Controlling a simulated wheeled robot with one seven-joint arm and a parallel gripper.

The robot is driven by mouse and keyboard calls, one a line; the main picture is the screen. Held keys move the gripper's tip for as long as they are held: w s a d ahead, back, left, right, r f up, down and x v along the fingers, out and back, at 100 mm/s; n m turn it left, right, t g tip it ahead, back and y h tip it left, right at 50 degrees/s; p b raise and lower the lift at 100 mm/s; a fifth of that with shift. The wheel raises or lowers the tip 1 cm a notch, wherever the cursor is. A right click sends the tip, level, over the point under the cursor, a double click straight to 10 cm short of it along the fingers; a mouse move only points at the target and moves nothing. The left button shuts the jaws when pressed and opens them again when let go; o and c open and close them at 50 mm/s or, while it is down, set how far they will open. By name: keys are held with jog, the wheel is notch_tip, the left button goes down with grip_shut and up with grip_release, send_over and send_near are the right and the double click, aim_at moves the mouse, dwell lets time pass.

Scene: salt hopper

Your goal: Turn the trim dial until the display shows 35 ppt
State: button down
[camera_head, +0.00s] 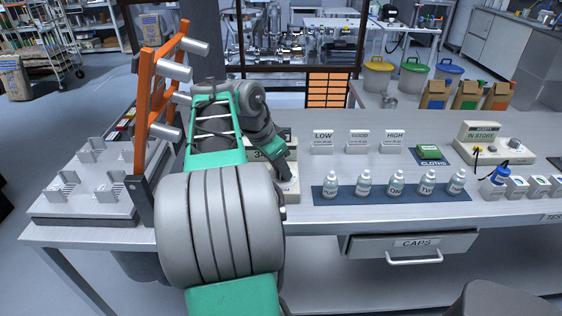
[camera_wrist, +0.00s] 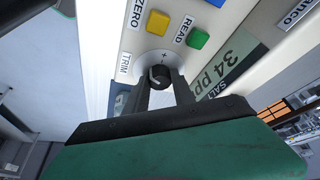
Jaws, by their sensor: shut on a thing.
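The trim dial (camera_wrist: 158,75) is a small dark knob on a pale panel in the wrist view, beside the TRIM label (camera_wrist: 125,65) and below a plus mark. My gripper (camera_wrist: 160,84) is shut on the dial, with one dark finger on each side of it. The display (camera_wrist: 221,70) on the same panel reads 34 pp, with the rest of the unit cut off by my finger or hard to read. In the head view the meter (camera_head: 291,184) stands on the bench, mostly hidden behind my arm.
A yellow ZERO button (camera_wrist: 157,22) and a green READ button (camera_wrist: 197,38) sit close to the dial. An orange rack (camera_head: 155,90) stands left of my arm. Several bottles (camera_head: 363,185) stand on a blue mat to the right, with LOW, GOOD and HIGH signs (camera_head: 358,140) behind.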

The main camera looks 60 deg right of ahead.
jog(key=m+g+y+p, duration=0.1)
jog(key=m+p, duration=0.2)
jog(key=m, duration=0.1)
jog(key=shift+w+d+m, duration=0.1)
jog(key=shift+w+m, duration=0.05)
jog(key=shift+m, duration=0.25)
jog(key=shift+g, duration=0.3)
jog(key=c, duration=1.1)
grip_release()
jog(key=shift+o, duration=0.2)
jog(key=shift+r, duration=0.1)
jog(key=p+v, duration=0.3)
jog(key=v, duration=0.4)
jog(key=shift+r, duration=0.3)
jog(key=shift+w, duration=0.1)
